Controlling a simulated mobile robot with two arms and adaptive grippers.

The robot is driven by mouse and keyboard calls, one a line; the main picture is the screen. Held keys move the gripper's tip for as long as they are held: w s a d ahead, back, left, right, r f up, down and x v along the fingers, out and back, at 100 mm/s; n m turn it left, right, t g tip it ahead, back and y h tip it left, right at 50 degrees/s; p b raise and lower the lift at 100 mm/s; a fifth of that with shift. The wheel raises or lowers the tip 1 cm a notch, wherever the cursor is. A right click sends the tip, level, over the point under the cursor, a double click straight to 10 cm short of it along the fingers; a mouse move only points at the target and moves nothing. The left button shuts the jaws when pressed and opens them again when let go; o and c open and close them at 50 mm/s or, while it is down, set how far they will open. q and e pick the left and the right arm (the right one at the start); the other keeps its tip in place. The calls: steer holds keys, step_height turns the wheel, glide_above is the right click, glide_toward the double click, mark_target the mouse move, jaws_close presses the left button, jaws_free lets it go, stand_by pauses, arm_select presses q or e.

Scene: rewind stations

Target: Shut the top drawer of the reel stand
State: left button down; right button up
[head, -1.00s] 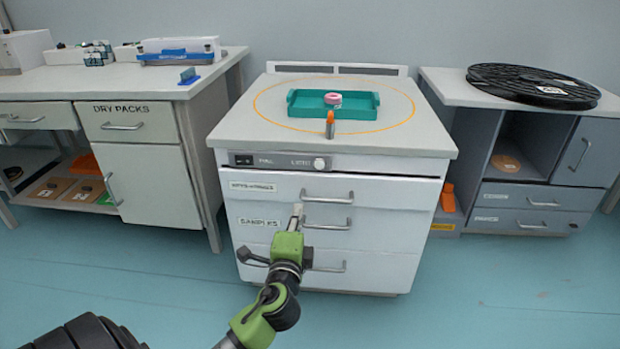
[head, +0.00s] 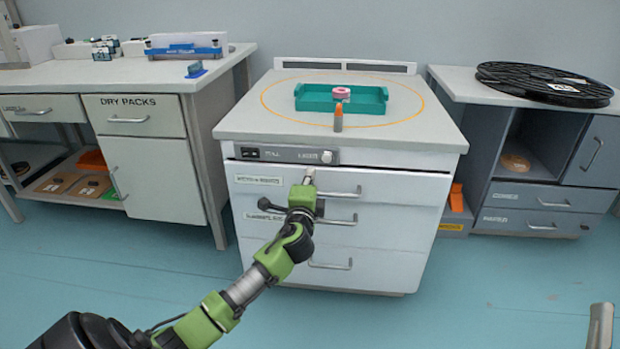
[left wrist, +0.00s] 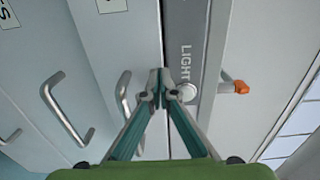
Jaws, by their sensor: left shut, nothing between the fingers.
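The reel stand appears to be the white drawer unit (head: 270,135) in the middle. Its top drawer (head: 410,188) has a bar handle and a label. In the left wrist view a narrow dark gap lies between the drawer front (left wrist: 125,45) and the grey control panel (left wrist: 210,60). I cannot tell how far out the drawer is. My left gripper (head: 309,173) is shut and empty, its tips at the drawer's upper edge, left of the handle (head: 335,193). The tips also show in the left wrist view (left wrist: 163,78); contact is unclear. Part of my right gripper (head: 600,315) shows lower right.
A teal tray (head: 365,108) with a pink ring (head: 342,92) and an orange-tipped piece (head: 338,118) are on the unit's top. A white bench (head: 150,165) stands left. A grey cabinet (head: 505,222) with a large black reel (head: 545,85) stands right. The floor in front is clear.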

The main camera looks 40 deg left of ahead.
arm_select(q)
steer(key=shift+w+a+r, duration=0.2)
steer(key=shift+w+a, duration=0.2)
steer(key=shift+w, duration=0.15)
steer(key=shift+w+a+r, duration=0.15)
steer(key=shift+w+a, duration=0.2)
steer(key=shift+w, duration=0.15)
arm_select(e)
steer(key=shift+s+r, duration=0.3)
steer(key=shift+r, duration=0.1)
arm_select(q)
steer(key=shift+s+d, duration=0.1)
steer(key=v, duration=0.8)
steer(key=shift+f, duration=0.4)
arm_select(e)
steer(key=shift+w, duration=0.15)
